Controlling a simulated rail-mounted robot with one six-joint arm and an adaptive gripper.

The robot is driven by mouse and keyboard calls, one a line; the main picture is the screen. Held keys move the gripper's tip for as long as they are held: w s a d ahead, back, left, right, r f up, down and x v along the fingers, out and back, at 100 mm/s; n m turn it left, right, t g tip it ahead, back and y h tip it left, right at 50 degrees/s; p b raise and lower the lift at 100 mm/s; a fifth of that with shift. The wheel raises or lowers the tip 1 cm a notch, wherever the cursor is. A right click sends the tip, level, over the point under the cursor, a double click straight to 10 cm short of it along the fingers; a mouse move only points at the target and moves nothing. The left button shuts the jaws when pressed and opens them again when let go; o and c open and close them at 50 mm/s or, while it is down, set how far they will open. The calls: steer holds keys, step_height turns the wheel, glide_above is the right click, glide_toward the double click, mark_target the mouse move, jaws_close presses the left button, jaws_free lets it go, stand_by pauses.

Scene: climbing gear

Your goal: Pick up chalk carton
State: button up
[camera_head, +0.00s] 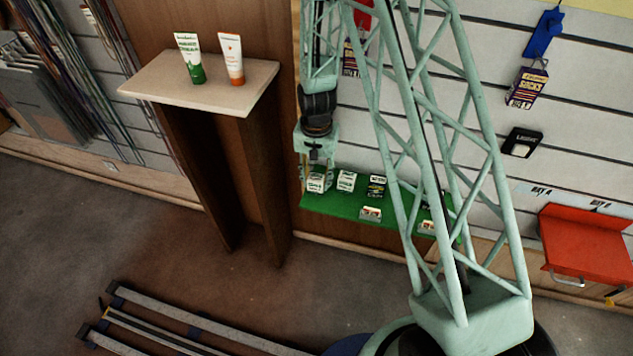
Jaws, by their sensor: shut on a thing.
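My gripper (316,176) points down at the left end of a green shelf (328,209). Its fingers are shut on a small white-and-green carton (316,185), which I take to be the chalk carton. The carton looks upright and at shelf level; whether it touches the shelf is too small to tell. A similar white-and-green carton (346,181) stands just to its right, apart from the gripper. A black carton (376,187) stands further right.
A small open box (371,213) sits at the shelf's front. My lattice arm hides part of the shelf's right side. A pale-topped stand (150,88) with two tubes is to the left.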

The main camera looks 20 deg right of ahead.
steer(key=shift+r, duration=0.1)
steer(key=shift+r+p, duration=0.55)
steer(key=shift+r, duration=1.1)
steer(key=s+r+p, duration=0.1)
steer(key=s, duration=1.5)
steer(key=shift+r, duration=0.25)
steer(key=shift+d, duration=0.1)
steer(key=n, duration=0.6)
glide_toward(316, 177)
steer(key=shift+w+f, duration=0.15)
steer(key=shift+w, duration=0.8)
steer(key=shift+w+r, duration=0.3)
steer(key=shift+w, duration=0.15)
